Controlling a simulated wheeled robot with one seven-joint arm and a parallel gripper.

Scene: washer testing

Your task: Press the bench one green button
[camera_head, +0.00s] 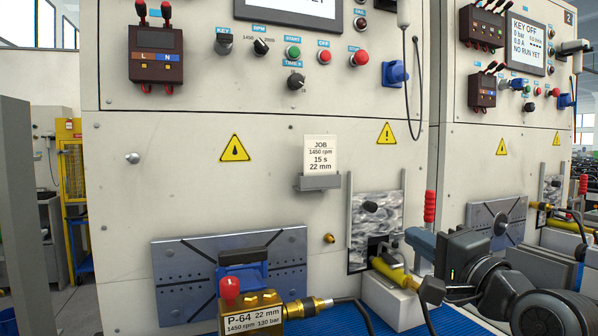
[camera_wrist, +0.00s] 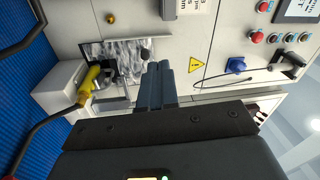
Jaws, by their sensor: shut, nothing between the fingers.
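The green button (camera_head: 293,52) is on the upper panel of the near bench, under a START label in the head view. It sits right of a black selector knob (camera_head: 261,46) and left of a red button (camera_head: 324,57). My gripper (camera_head: 412,238) is low and to the right, in front of the bench's lower panel and well below the green button. Its blue-grey fingers also show in the wrist view (camera_wrist: 159,72), closed together with nothing between them. I cannot clearly pick out the green button in the wrist view.
A larger red button (camera_head: 359,58), a blue socket (camera_head: 395,73) and a hanging cable (camera_head: 412,110) lie right of the green button. A job card holder (camera_head: 318,181) juts from the panel below. A pump (camera_head: 250,300) stands at the front. Bench two (camera_head: 520,130) is at right.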

